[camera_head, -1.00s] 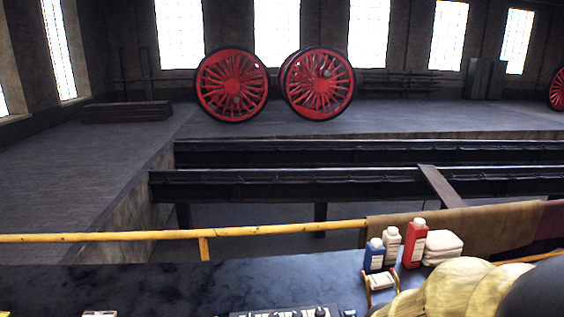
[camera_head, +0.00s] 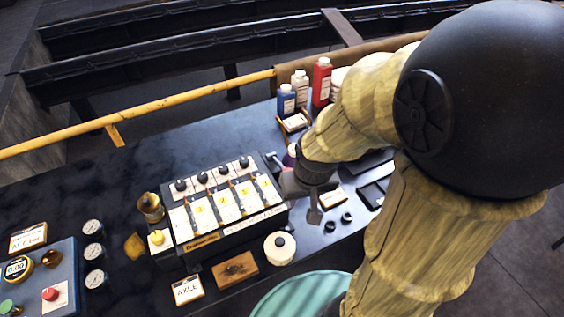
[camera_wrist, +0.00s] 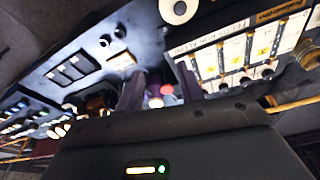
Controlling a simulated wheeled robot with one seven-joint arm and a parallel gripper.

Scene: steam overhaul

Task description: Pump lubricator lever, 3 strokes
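The lubricator (camera_head: 225,210) is a dark box on the bench with a row of black knobs, white panels with yellow marks, and a brass cup at its left. It also shows upper right in the wrist view (camera_wrist: 235,55). My gripper (camera_head: 290,184) is beside its right end, partly hidden by my arm. In the wrist view, my gripper's two dark fingers (camera_wrist: 158,92) stand apart. A small red ball (camera_wrist: 168,89) shows between them; I cannot tell whether it is the lever's knob. A pinkish rod (camera_head: 273,161) shows near the gripper. The lever is not clear.
Blue, white and red bottles (camera_head: 320,82) stand behind my arm. Gauges (camera_head: 93,253) and a control panel (camera_head: 45,280) lie left. A white round pot (camera_head: 280,247) and an AXLE card (camera_head: 187,290) are in front. A yellow rail (camera_head: 180,98) runs behind the bench.

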